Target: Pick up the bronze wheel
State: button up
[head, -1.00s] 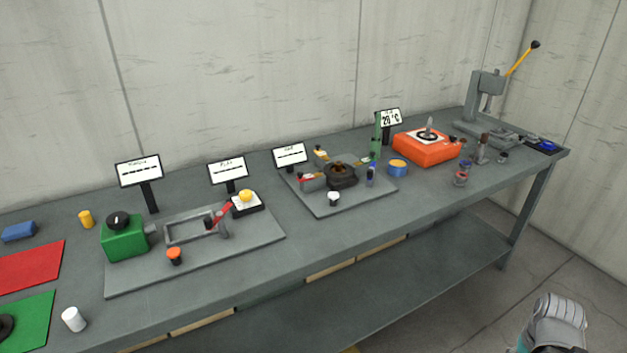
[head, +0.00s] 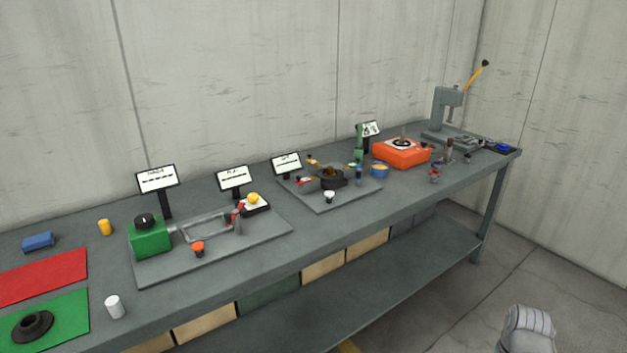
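A small bronze-brown part (head: 329,171) sits on top of a dark round housing (head: 331,182) on the middle grey plate; it may be the bronze wheel, but it is too small to be sure. A dark, flanged round part (head: 33,326) lies on the green mat (head: 72,311) at the lower left; its colour looks near black. A grey piece of my arm (head: 528,330) shows at the lower right, well in front of the bench. My gripper is not in view.
The long grey bench (head: 255,262) runs along the wall. A green box (head: 150,238) and a grey frame stand on the left plate. An orange device (head: 402,153) and a press (head: 448,110) stand farther right. A white cylinder (head: 115,307) stands near the front edge.

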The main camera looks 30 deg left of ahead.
aim_at(330, 169)
jog(key=u, duration=1.1)
jog(key=i, duration=0.95)
jog(key=z, duration=0.05)
jog(key=k, duration=0.95)
